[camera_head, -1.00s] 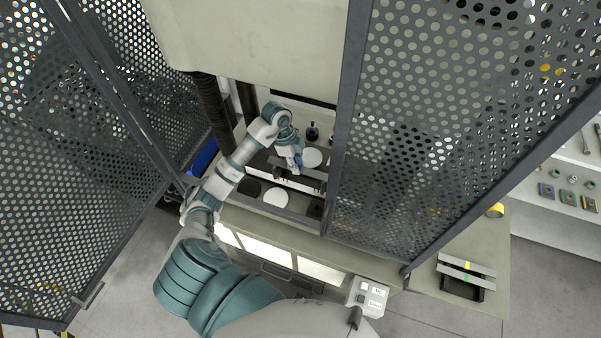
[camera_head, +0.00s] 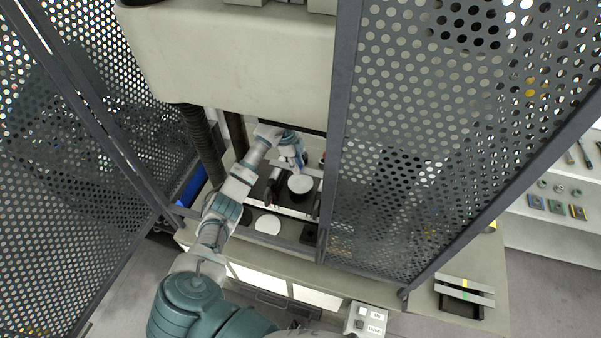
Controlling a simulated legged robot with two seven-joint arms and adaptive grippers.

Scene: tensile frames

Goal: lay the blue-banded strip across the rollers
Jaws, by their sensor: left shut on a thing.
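My left gripper (camera_head: 298,163) reaches in between the cage doors to the test machine and is shut on a thin grey strip (camera_head: 312,172), small in view. The gripper covers the strip's middle, so its blue band cannot be told apart from the gripper's blue parts. The strip appears above the fixture, near the rear white disc (camera_head: 300,185). Dark upright parts of the fixture (camera_head: 271,190) stand below it and may carry the rollers. The rollers themselves are too small to make out, and I cannot tell whether the strip touches them. My right gripper is not in view.
A perforated cage door (camera_head: 420,150) stands close on the right, another (camera_head: 80,170) on the left. A front white disc (camera_head: 268,224) lies nearer me. On the bench at right, a black rack (camera_head: 460,306) holds strips with yellow and green bands. The machine's crosshead (camera_head: 230,60) hangs above.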

